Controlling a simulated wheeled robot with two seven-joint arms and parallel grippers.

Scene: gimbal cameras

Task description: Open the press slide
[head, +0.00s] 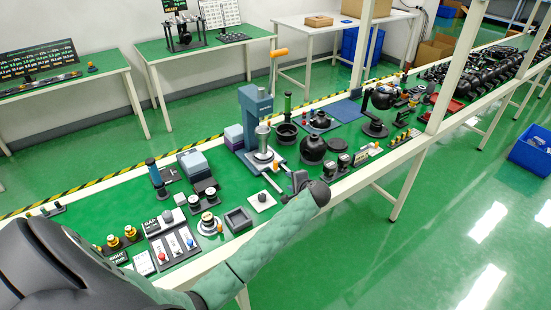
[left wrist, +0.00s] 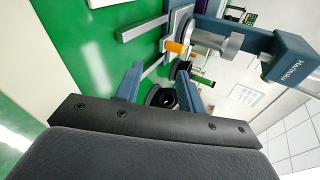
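The press (head: 252,118) is a blue-grey column with a lever ending in an orange grip (head: 279,53), standing on the green bench. In the left wrist view the press (left wrist: 290,58) is at the upper right, with the silver cylinder (left wrist: 228,46) and a small orange knob (left wrist: 175,47) beyond my fingers. My left gripper (head: 298,181) is in front of the press at the bench edge. In the left wrist view its fingers (left wrist: 160,88) are apart and empty. My right gripper is out of view.
A black round vessel (head: 312,150) stands right of the press. A white plate with a knob (head: 262,200) and a dark square tray (head: 238,220) lie left of my gripper. A white post (head: 452,65) rises at the bench's front edge. Open floor lies in front.

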